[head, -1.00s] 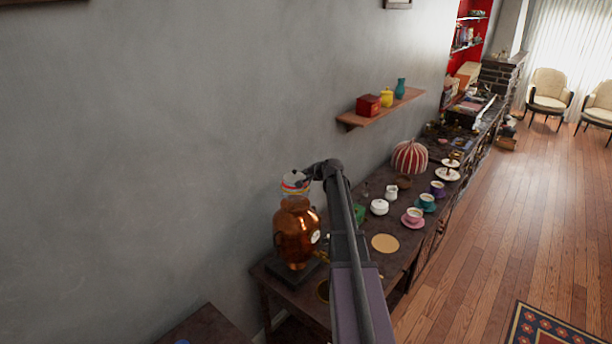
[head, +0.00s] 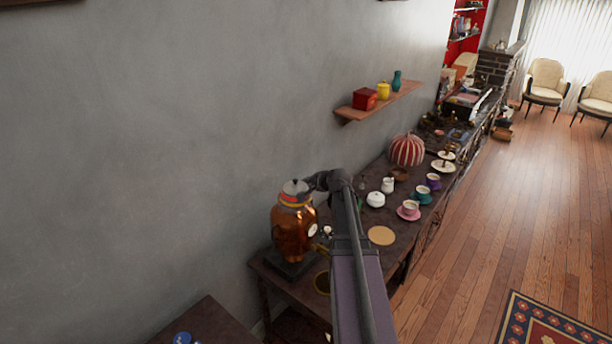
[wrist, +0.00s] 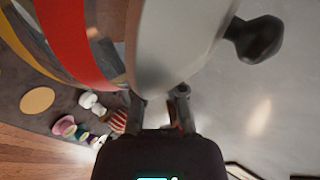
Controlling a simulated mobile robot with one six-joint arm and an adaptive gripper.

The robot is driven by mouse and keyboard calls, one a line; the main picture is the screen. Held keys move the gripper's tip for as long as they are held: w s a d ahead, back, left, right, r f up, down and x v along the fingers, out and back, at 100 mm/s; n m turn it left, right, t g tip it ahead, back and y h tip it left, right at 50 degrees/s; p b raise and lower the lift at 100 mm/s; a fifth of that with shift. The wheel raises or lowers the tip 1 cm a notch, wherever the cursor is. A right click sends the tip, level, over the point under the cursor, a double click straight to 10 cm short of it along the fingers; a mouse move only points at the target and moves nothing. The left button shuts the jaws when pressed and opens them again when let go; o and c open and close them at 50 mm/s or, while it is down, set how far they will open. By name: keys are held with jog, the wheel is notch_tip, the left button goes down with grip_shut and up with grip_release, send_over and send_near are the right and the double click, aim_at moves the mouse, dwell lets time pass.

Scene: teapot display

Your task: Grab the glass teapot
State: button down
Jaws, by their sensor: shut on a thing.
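The glass teapot (head: 293,200) shows in the head view with a pale lid, a dark knob and red and orange bands. It overlaps the upper part of the copper samovar, and I cannot tell how far apart they are. In the wrist view the teapot (wrist: 68,38) is very close and fills the upper left, its pale lid and black knob pointing right. My gripper (wrist: 161,98) is shut on the teapot; the exact contact is partly hidden. In the head view my arm hides the gripper.
The copper samovar (head: 290,238) stands on a dark base at the near end of the long table. A round tan mat (head: 381,236), a white pot (head: 375,200), cups on saucers and a striped cosy (head: 407,150) lie along it. A shelf (head: 376,103) juts from the wall.

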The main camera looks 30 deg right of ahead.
jog(key=shift+s+a+r, duration=0.1)
jog(key=shift+s+a, duration=0.2)
jog(key=shift+s, duration=0.35)
jog(key=shift+s+a+r, duration=0.1)
jog(key=shift+s+a, duration=0.15)
jog(key=shift+s, duration=0.35)
jog(key=shift+a+f, duration=0.1)
